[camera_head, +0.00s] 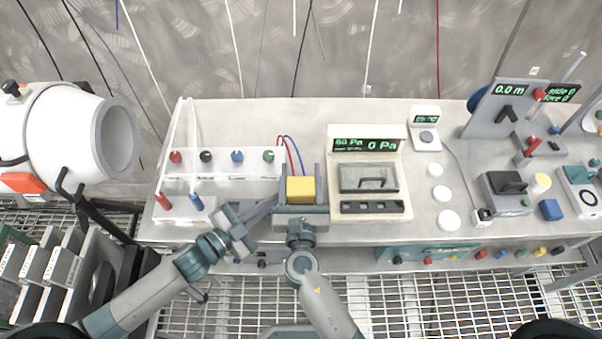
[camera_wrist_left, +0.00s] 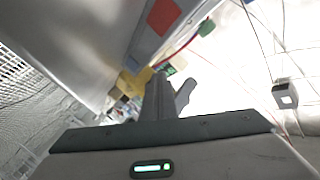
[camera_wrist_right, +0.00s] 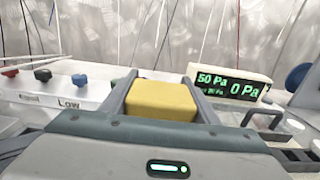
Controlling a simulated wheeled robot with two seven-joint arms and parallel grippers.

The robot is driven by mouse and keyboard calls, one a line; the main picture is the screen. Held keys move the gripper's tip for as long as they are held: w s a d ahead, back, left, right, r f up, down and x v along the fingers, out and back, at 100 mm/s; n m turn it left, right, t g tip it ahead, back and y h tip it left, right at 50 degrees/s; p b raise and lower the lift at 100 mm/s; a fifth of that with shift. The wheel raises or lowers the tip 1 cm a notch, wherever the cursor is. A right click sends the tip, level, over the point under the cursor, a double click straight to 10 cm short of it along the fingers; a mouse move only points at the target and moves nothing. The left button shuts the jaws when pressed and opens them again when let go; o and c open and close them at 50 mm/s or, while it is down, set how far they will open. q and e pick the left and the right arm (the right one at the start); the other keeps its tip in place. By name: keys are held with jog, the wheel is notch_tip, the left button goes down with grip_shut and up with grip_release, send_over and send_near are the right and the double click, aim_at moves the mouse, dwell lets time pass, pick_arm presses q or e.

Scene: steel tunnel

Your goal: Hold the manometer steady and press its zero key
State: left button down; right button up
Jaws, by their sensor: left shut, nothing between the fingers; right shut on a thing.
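The manometer appears to be the yellow block (camera_head: 300,189), with red and blue tubes running to its top from behind. My right gripper (camera_head: 300,184) is shut on it, one finger on each side, and it stands upright on the bench's front part. In the right wrist view the yellow block (camera_wrist_right: 161,100) sits between the fingers. My left gripper (camera_head: 270,206) is shut and empty, its tips close to the block's left side; I cannot tell if they touch. Its fingers (camera_wrist_left: 172,95) show in the left wrist view. No zero key is clearly visible.
A white display unit (camera_head: 367,145) right of the block reads "0 Pa" and has a grey handled drawer below. Behind left is a white strip (camera_head: 222,165) with coloured knobs. A white drum (camera_head: 75,132) stands at far left. White discs (camera_head: 443,194) lie right.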

aim_at(246, 210)
pick_arm(q)
jog(key=shift+a, duration=0.4)
jog(key=shift+a, duration=2.95)
pick_arm(e)
jog(key=o, duration=1.2)
jog(key=shift+s, duration=0.15)
jog(key=s, duration=1.1)
jog(key=shift+s, duration=0.4)
